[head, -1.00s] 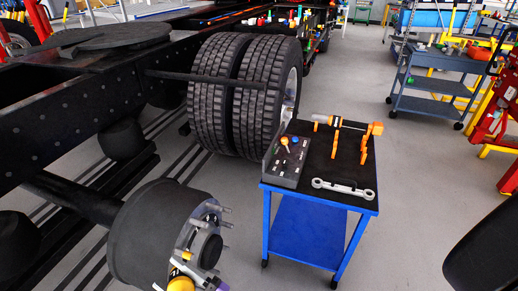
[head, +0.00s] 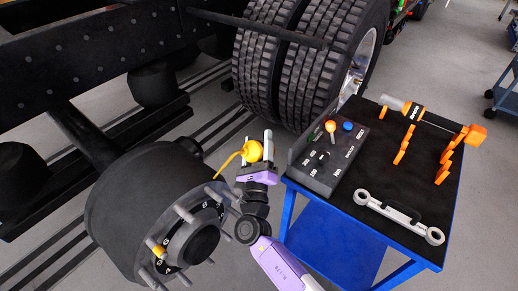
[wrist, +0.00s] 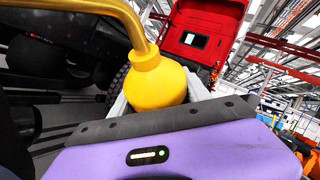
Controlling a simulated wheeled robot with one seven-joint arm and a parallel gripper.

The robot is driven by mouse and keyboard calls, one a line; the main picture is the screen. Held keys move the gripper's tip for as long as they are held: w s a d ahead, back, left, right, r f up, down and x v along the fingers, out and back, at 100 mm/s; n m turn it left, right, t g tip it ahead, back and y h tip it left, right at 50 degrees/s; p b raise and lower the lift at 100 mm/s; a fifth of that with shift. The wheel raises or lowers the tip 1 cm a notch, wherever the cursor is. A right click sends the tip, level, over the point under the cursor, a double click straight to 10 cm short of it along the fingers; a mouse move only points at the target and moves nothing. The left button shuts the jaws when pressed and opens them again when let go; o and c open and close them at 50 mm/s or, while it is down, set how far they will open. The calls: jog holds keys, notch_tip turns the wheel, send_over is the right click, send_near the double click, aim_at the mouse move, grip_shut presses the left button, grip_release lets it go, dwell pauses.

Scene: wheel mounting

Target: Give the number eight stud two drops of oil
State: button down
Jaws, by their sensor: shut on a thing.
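The dark wheel hub (head: 200,240) sits at the lower left of the head view, with several grey studs around its face. Small white numbers are printed by the studs, too small for me to read surely. My gripper (head: 256,152) is shut on the yellow oil can (head: 253,151), above and to the right of the hub. Its curved spout points down left, ending near the hub's upper rim, apart from the studs as far as I can tell. The oil can (wrist: 158,84) fills the middle of the wrist view. A small yellow piece (head: 158,252) sits at the hub's left stud.
A blue cart (head: 335,245) stands right of the hub, carrying a black panel (head: 325,160), a double-ended wrench (head: 398,216) and an orange-grey tool (head: 430,118). Mounted dual tyres (head: 310,75) stand behind. The truck frame (head: 100,60) runs along the upper left.

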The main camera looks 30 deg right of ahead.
jog(key=shift+f+b, duration=1.85)
jog(key=shift+f, duration=0.1)
jog(key=shift+f, duration=0.1)
notch_tip(320, 180, down, 3)
jog(key=shift+r+b, duration=0.15)
jog(key=shift+b, duration=1.1)
notch_tip(320, 180, up, 5)
jog(key=p, duration=0.4)
jog(key=shift+p, duration=0.4)
